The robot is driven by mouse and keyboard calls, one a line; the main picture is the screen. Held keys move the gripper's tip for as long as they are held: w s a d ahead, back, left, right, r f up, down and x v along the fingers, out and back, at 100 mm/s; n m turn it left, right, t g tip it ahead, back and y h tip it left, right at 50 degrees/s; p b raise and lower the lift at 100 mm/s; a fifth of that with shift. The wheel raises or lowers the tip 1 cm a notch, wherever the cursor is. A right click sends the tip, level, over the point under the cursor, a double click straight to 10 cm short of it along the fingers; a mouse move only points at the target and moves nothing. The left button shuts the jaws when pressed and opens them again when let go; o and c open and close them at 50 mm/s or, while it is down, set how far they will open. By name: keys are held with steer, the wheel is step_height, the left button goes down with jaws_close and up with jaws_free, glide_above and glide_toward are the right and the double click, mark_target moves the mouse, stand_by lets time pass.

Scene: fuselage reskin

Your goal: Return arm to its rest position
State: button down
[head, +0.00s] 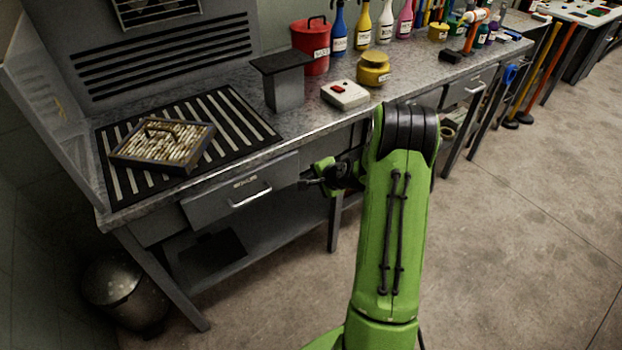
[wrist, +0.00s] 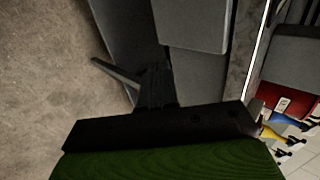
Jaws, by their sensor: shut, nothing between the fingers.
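My green arm reaches up from the bottom of the head view and bends at a black joint. My gripper (head: 306,183) shows small and dark left of the arm, in front of the bench and near its drawer (head: 240,197). In the wrist view the dark gripper (wrist: 152,85) points toward the grey bench side, with the floor at left. It is shut and empty. Part of the wrist is hidden behind the arm in the head view.
The workbench (head: 300,122) holds a tray of small parts (head: 163,146) on a striped mat, a red canister (head: 311,48), a yellow pot (head: 373,70) and several bottles. A metal bin (head: 115,290) stands at lower left. The floor (head: 510,230) at right is clear.

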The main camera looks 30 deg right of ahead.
steer(key=v, duration=0.5)
steer(key=shift+s+r+p, duration=0.1)
steer(key=shift+s+p, duration=0.1)
steer(key=shift+p, duration=0.1)
steer(key=s+a+r+n+g+p, duration=0.1)
steer(key=s+a+r+n+p, duration=0.15)
steer(key=a+r+n, duration=0.4)
steer(key=s+a+r+n+g+p, duration=0.1)
steer(key=s+a+r+n, duration=0.25)
steer(key=a+r, duration=0.6)
steer(key=s+a+r+n+g+p, duration=0.1)
steer(key=s+a+r+n, duration=0.2)
steer(key=s, duration=0.7)
steer(key=s+a+r+n+p, duration=0.1)
steer(key=s+a+r+n, duration=0.3)
steer(key=s, duration=0.6)
steer(key=shift+r+n+g, duration=0.4)
steer(key=shift+r+n, duration=0.1)
steer(key=shift+r, duration=0.25)
